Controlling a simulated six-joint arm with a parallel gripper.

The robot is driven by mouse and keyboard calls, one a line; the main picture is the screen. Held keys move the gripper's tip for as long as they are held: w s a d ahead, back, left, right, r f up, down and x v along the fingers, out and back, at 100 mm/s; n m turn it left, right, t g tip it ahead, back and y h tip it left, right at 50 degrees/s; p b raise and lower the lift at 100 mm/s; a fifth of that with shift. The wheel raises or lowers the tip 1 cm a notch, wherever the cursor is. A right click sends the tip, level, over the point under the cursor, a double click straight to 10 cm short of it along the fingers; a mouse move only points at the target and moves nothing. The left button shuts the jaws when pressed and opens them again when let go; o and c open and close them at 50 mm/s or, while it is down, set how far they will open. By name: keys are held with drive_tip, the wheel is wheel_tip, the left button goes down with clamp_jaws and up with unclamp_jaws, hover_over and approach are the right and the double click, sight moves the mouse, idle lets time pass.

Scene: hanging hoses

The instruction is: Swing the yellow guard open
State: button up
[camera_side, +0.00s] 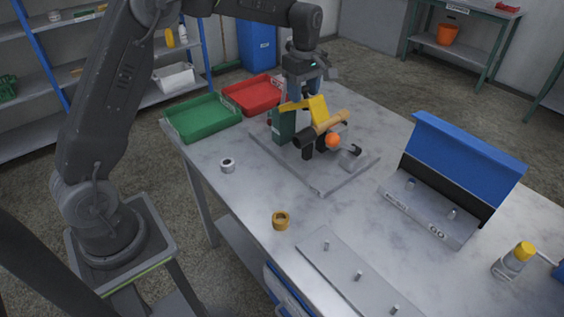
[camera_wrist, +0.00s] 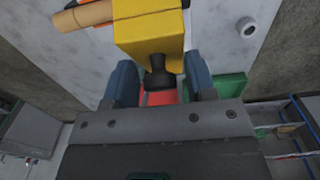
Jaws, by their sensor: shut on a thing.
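The yellow guard (camera_side: 318,108) is on a fixture on the grey base plate (camera_side: 322,181), beside a dark green block (camera_side: 283,126). It also fills the top middle of the wrist view (camera_wrist: 150,39), where a black knob (camera_wrist: 159,78) sticks out of it toward me. My gripper (camera_side: 306,92) is above the fixture, pointing down, and is shut on the guard's knob. In the wrist view the blue-grey fingers (camera_wrist: 161,88) stand on both sides of the knob; the exact contact is hard to see. A tan cylinder (camera_side: 332,121) and an orange ball (camera_side: 333,141) are close to the guard.
Green (camera_side: 203,119) and red (camera_side: 254,94) trays stand at the back left of the marble table. A blue-lidded box (camera_side: 462,165) stands at the right. A white ring (camera_side: 228,165) and a brass ring (camera_side: 281,221) lie in front.

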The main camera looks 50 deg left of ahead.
drive_tip(key=shift+a+r, duration=0.3)
drive_tip(key=shift+a, duration=0.35)
drive_tip(key=shift+a+r, duration=0.25)
drive_tip(key=shift+a, duration=0.3)
drive_tip(key=shift+a+r, duration=0.25)
drive_tip(key=shift+a, duration=0.4)
drive_tip(key=shift+a+r, duration=0.15)
drive_tip(key=shift+a, duration=0.95)
